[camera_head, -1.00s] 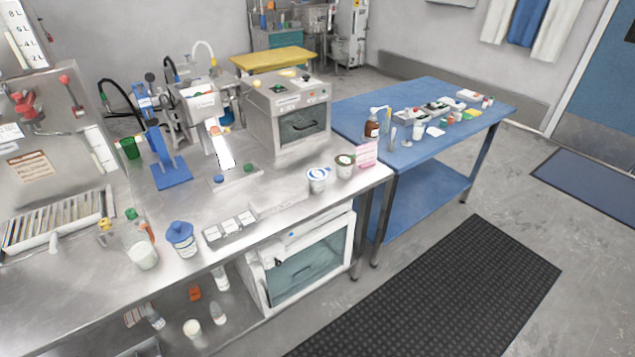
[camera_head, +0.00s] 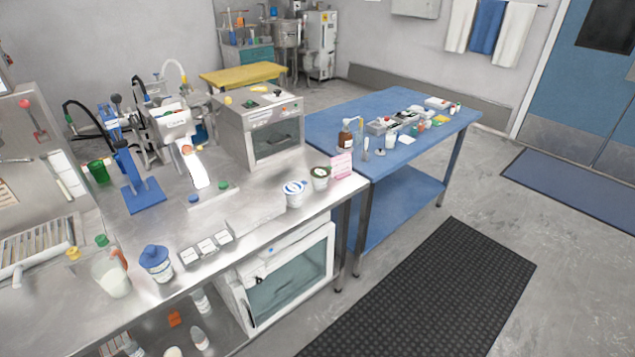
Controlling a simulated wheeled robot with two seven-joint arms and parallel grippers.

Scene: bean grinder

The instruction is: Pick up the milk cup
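Two small white cups stand upright near the right front edge of the steel counter. One is a white cup with a blue-marked lid (camera_head: 294,195); the other is a cup with a dark green-ringed top (camera_head: 320,180) just to its right. A clear jug with white contents (camera_head: 114,282) stands at the counter's left front. I cannot tell from the labels which of these is the milk cup. Neither of my grippers shows in the head view, and nothing is seen touching the cups.
A blue-lidded tub (camera_head: 157,266) and a grey labelled tray (camera_head: 206,249) lie along the counter's front. A pink sign (camera_head: 342,165) stands beside the cups. A boxy machine (camera_head: 262,130) is behind them. The blue table (camera_head: 400,160) holds bottles. Floor in front is clear apart from a black mat (camera_head: 430,295).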

